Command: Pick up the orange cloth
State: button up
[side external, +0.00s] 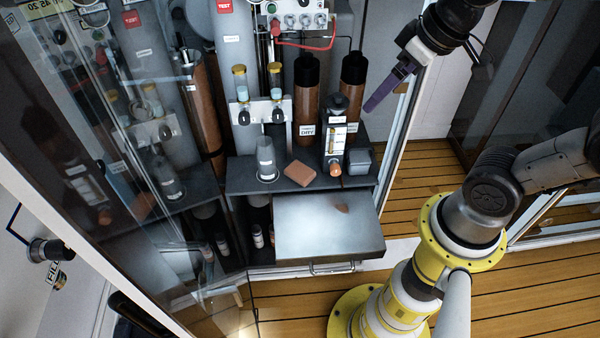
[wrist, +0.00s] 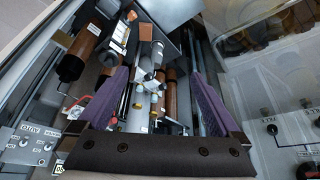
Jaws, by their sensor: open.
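The orange cloth (side external: 300,173) looks like a small folded, flat orange-brown pad. It lies on the dark shelf (side external: 240,178) in the side external view, between a clear cylinder and a black labelled bottle. My gripper (side external: 372,106) is up and to the right of the cloth, well apart from it. Its purple fingers point down and left. In the wrist view my gripper (wrist: 158,73) has its two purple fingers spread wide with nothing held between them.
The clear cylinder (side external: 266,158) and the black labelled bottle (side external: 334,143) flank the cloth. Tall brown bottles (side external: 306,95) stand behind. A grey box (side external: 359,161) sits at the shelf's right. A metal drawer (side external: 325,228) juts out below. A glass panel (side external: 110,150) is at left.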

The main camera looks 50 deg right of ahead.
jog(key=w+d+f+g, duration=0.15)
jog(key=w+f, duration=0.35)
jog(key=w, duration=0.6)
jog(key=g, duration=0.2)
send_over(300, 170)
jog(key=s, duration=0.1)
jog(key=f, duration=3.4)
jog(key=shift+s+a+f, duration=0.15)
jog(key=shift+s+f, duration=0.05)
jog(key=shift+w+f, duration=0.2)
jog(key=shift+f, duration=0.85)
jog(key=shift+w+f, duration=0.2)
jog(key=shift+f, duration=0.9)
jog(key=shift+w+f, duration=0.2)
jog(key=shift+f, duration=0.85)
